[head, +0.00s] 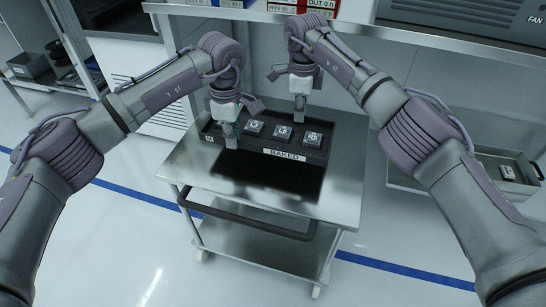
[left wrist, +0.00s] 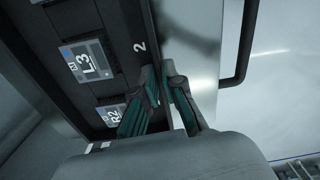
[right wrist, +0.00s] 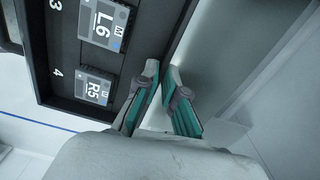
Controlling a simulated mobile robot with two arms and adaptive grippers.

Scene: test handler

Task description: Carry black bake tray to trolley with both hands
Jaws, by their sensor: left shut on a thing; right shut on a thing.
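The black bake tray (head: 317,160) carries a BAKED label and several chip modules marked L3 (head: 254,127), L6 (head: 283,132) and R5 (head: 312,138). It is over the steel top of the trolley (head: 335,195); I cannot tell whether it touches. My left gripper (head: 230,132) is shut on the tray's wall at the left, partly hiding the module R2 (left wrist: 110,115). In the left wrist view its fingers (left wrist: 160,72) pinch the wall. My right gripper (head: 299,106) is shut on the tray's far wall. In the right wrist view its fingers (right wrist: 162,75) clasp the rim.
The trolley has a dark handle (head: 250,220) at its near side and a lower shelf (head: 265,255). A steel drawer (head: 415,182) with a module (head: 508,172) stands at the right. A ledge (head: 420,38) runs behind. Floor around the trolley's front is clear.

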